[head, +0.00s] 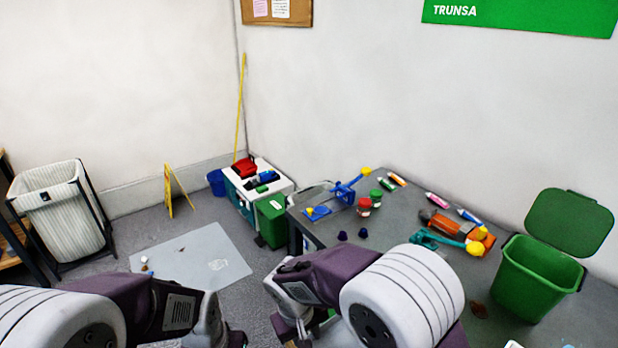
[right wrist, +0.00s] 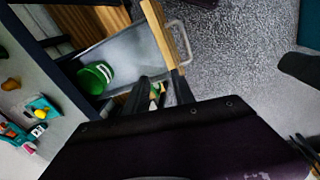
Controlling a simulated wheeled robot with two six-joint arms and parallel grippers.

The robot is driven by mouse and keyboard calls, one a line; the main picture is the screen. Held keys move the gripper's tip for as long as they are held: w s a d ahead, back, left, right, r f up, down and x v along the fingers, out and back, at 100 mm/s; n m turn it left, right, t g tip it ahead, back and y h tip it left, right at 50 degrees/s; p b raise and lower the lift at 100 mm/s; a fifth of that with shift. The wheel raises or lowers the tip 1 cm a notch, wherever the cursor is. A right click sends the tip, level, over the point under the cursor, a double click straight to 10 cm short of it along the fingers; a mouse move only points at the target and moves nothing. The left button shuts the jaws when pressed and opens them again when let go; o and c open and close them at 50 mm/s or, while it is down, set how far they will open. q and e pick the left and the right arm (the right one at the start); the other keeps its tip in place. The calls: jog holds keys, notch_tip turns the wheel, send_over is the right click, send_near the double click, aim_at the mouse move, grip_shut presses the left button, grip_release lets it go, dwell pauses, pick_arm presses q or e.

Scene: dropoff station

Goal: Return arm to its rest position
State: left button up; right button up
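My left arm comes in at the lower left of the head view. Its gripper (head: 236,338) is at the bottom edge, mostly cut off, so its fingers cannot be read. My right arm reaches in at the bottom centre, left of the grey table (head: 400,226). Its gripper (head: 300,338) points down beside the table's near left side and is partly cut off. In the right wrist view two dark fingers (right wrist: 161,90) stand apart, with nothing seen held between them. A small green and yellow item shows behind the gap.
The table holds several markers, a blue tool (head: 347,190), red-green jars (head: 364,206) and an orange-teal tool (head: 452,240). A green lidded bin (head: 535,280) is at right. A white-topped cart (head: 284,186), yellow sign (head: 168,190) and laundry hamper (head: 62,215) stand behind. A grey mat (head: 190,262) lies on the floor.

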jog(key=s+d+r+m, duration=0.1)
jog(key=d+r+m, duration=0.15)
jog(key=d, duration=0.65)
jog(key=s+d+r+m, duration=0.1)
jog(key=d+m, duration=0.3)
jog(key=d, duration=0.6)
jog(key=s+f+y, duration=0.1)
jog(key=s+f, duration=0.1)
jog(key=s, duration=0.3)
jog(key=shift+s+d+n+y, duration=0.3)
jog(key=shift+s+n, duration=0.05)
jog(key=shift+s, duration=0.05)
